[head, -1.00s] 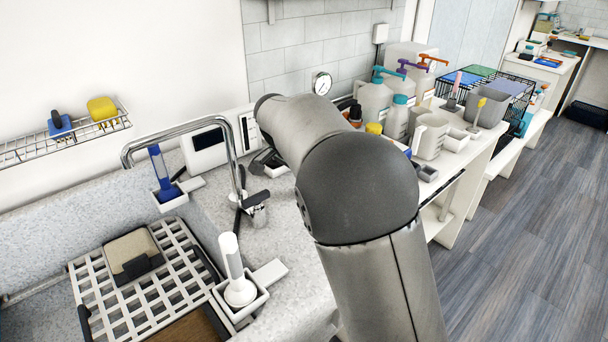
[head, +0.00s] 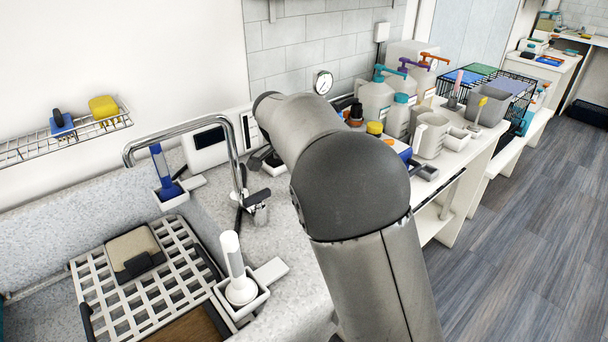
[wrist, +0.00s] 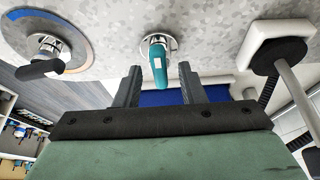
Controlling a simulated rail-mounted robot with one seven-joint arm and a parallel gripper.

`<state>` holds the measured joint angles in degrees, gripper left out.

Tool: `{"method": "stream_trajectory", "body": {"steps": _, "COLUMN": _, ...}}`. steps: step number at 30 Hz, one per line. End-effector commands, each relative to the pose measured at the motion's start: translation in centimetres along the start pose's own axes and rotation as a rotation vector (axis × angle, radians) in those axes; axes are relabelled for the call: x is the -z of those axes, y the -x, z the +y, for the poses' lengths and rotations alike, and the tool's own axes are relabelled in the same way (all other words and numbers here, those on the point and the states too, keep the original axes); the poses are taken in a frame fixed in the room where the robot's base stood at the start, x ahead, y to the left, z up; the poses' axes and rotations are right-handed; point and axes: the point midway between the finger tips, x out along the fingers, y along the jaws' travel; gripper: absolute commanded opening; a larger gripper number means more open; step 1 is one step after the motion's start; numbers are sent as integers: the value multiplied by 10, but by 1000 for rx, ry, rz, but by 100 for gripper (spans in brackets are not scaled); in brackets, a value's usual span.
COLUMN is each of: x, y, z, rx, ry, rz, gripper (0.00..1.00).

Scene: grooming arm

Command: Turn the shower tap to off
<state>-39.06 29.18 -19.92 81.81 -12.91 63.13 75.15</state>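In the wrist view, a tap with a teal lever (wrist: 159,62) on a round chrome base sticks out from the speckled grey surface; I take it to be the shower tap. My gripper (wrist: 157,84) is open, with one dark finger on each side of the lever's lower end. I see no clear contact between the fingers and the lever. The lever and my gripper are hidden in the head view, where my arm blocks the sight.
Left of the teal lever is a round dial with a dark lever (wrist: 42,68) and a blue-orange arc. Right of it is a white bracket (wrist: 270,42) with a pole. The head view shows a chrome spout (head: 182,123) over the basin and bottles (head: 398,115) beyond my arm.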

Motion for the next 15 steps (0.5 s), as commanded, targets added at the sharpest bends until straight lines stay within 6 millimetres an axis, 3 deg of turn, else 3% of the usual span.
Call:
{"method": "stream_trajectory", "body": {"steps": 8, "x": 0, "y": 12, "z": -1, "rx": 3, "ry": 1, "rz": 1, "gripper": 36}}
{"method": "stream_trajectory", "body": {"steps": 15, "x": 0, "y": 64, "z": -1, "rx": 5, "ry": 0, "rz": 1, "gripper": 36}}
